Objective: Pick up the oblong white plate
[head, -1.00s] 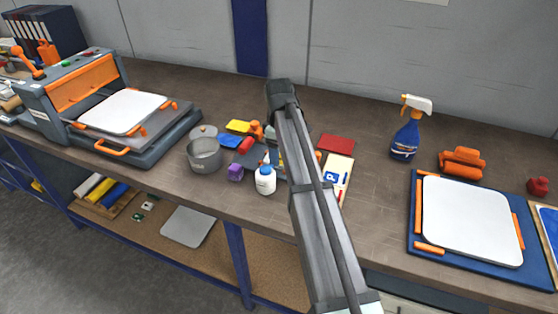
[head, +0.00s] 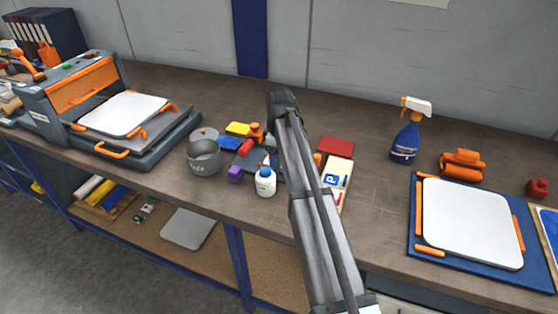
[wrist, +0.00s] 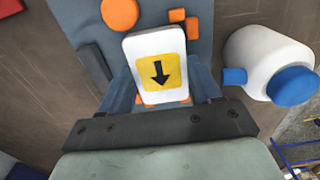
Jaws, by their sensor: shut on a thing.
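The oblong white plate (wrist: 134,50) shows in the wrist view, with a yellow square and a black down arrow on its face. It stands tilted between the blue-grey fingers of my gripper (wrist: 162,94), which is shut on it. I cannot tell whether the plate touches the board. In the head view my arm covers the gripper and the plate.
A white bottle with a blue cap (wrist: 262,65) is close on the right; it also shows in the head view (head: 265,182). A grey pot (head: 204,160), a purple block (head: 235,174) and a parking-sign card (head: 338,168) are nearby. A spray bottle (head: 406,140) stands farther right.

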